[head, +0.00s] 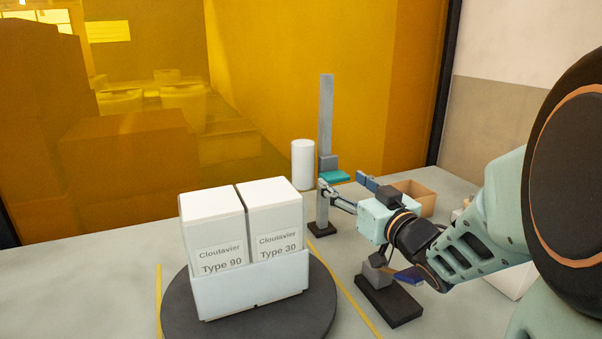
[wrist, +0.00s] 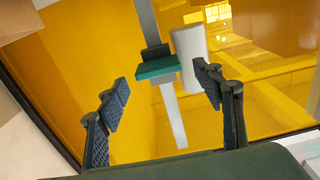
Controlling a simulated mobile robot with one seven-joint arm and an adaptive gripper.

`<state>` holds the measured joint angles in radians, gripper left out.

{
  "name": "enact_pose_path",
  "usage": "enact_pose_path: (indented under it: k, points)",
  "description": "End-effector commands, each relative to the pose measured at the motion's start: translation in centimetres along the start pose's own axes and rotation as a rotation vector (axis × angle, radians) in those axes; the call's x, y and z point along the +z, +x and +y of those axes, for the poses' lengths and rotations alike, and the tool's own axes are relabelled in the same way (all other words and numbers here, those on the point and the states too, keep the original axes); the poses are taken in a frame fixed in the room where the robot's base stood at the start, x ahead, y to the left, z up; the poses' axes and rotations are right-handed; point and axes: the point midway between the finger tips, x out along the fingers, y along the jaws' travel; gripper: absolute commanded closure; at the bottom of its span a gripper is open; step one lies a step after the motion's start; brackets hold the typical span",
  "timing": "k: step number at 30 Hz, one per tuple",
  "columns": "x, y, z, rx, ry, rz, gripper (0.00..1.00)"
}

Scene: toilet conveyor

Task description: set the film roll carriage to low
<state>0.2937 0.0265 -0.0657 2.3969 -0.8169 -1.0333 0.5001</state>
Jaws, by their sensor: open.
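A grey upright post (head: 326,112) stands on a small dark base at the back of the table. The film roll carriage (head: 328,162) is a grey block about midway up it, with a teal tab (head: 336,176) facing my side. A white film roll (head: 303,168) stands upright just left of the carriage. My gripper (head: 347,188) is open and empty, close in front of the post at about carriage height. In the wrist view, the teal tab (wrist: 158,70) shows between the spread fingers and beyond their tips, with the white roll (wrist: 187,55) beside it.
A dark turntable (head: 250,325) carries a holder with two white boxes (head: 212,225) at the front left. A dark-based device (head: 390,305) sits below my wrist. A cardboard box (head: 413,196) stands behind my gripper. An amber panel (head: 320,60) closes the back.

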Motion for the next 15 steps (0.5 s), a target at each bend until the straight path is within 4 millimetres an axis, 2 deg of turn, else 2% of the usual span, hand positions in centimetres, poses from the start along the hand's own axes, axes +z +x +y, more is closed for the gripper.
enact_pose_path:
  k: [12,15]
  points:
    - [0.1,7.4,0.0,0.000,0.001,0.000,0.39]
    - [0.1,8.8,0.1,0.002,0.001,0.000,0.39]
